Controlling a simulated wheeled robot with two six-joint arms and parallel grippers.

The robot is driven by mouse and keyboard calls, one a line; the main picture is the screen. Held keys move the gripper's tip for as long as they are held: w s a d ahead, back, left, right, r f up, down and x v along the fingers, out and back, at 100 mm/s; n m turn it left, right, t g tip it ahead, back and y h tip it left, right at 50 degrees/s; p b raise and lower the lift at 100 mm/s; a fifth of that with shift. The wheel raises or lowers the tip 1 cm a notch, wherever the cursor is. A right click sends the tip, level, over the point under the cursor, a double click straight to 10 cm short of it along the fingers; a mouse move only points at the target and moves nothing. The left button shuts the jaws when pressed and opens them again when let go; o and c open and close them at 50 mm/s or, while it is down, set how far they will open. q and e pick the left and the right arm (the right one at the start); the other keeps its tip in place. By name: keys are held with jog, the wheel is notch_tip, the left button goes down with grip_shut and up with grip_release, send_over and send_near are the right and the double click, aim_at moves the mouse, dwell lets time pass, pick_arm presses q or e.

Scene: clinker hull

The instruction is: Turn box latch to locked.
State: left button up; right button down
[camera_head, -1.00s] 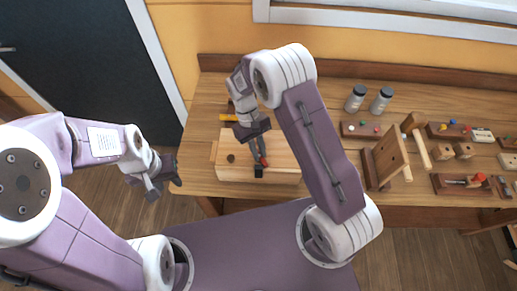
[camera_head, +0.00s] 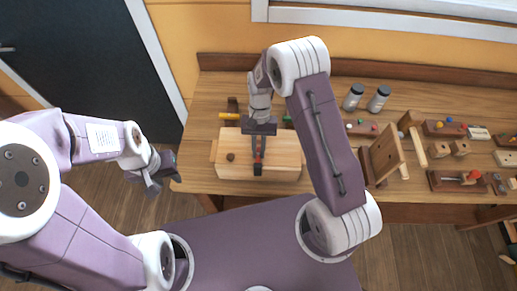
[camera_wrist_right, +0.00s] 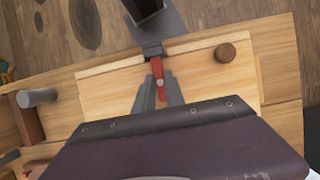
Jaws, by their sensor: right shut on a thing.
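The wooden box (camera_head: 230,170) sits at the table's front left edge. Its red latch (camera_head: 258,155) is on the front part of the lid, by a dark metal fitting (camera_head: 257,171). The latch also shows in the right wrist view (camera_wrist_right: 158,72), pointing roughly straight across the front edge. My right gripper (camera_head: 258,149) is over the lid, its fingers shut on the latch, one on each side (camera_wrist_right: 159,90). The fingers hide part of the latch. My left gripper (camera_head: 160,178) is open and empty, left of the table and apart from the box.
A round wooden knob (camera_head: 230,157) stands on the lid, left of the latch. Yellow-handled tool (camera_head: 229,116) lies behind the box. Two jars (camera_head: 353,97) stand at the back. An upright wooden board (camera_head: 386,153) and several small toys are on the right.

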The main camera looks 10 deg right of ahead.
dwell(0.4)
jog(key=c, duration=1.4)
grip_release()
jog(key=b+v, duration=0.2)
jog(key=v, duration=0.7)
